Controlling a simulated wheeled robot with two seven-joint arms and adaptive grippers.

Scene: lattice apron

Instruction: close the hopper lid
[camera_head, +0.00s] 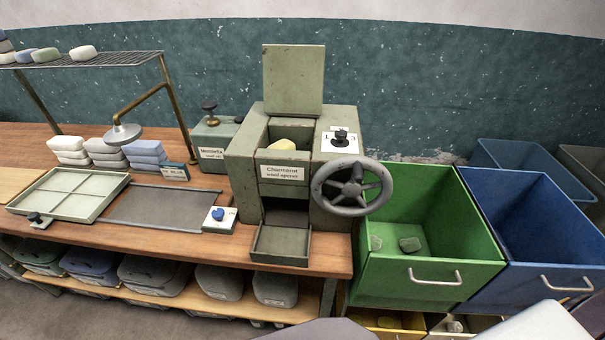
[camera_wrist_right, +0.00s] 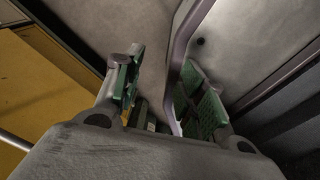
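The hopper lid (camera_head: 293,80) is a flat grey-green panel. It stands upright, open, at the back of the wool opener (camera_head: 245,150), a grey-green machine on the bench. The hopper mouth below it is uncovered, and a pale yellowish lump (camera_head: 282,144) shows inside. In the right wrist view my right gripper (camera_wrist_right: 163,92) has its green-padded fingers apart, with nothing clearly held between them. It is away from the lid, which does not show in that view. My left gripper is not in view.
A dark handwheel (camera_head: 352,187) sticks out at the machine's right front, and a white switch plate (camera_head: 329,145) sits on its top. An open tray (camera_head: 280,244) juts from its base. Green (camera_head: 430,276) and blue (camera_head: 540,276) bins stand right. A wire rack (camera_head: 110,60) is left.

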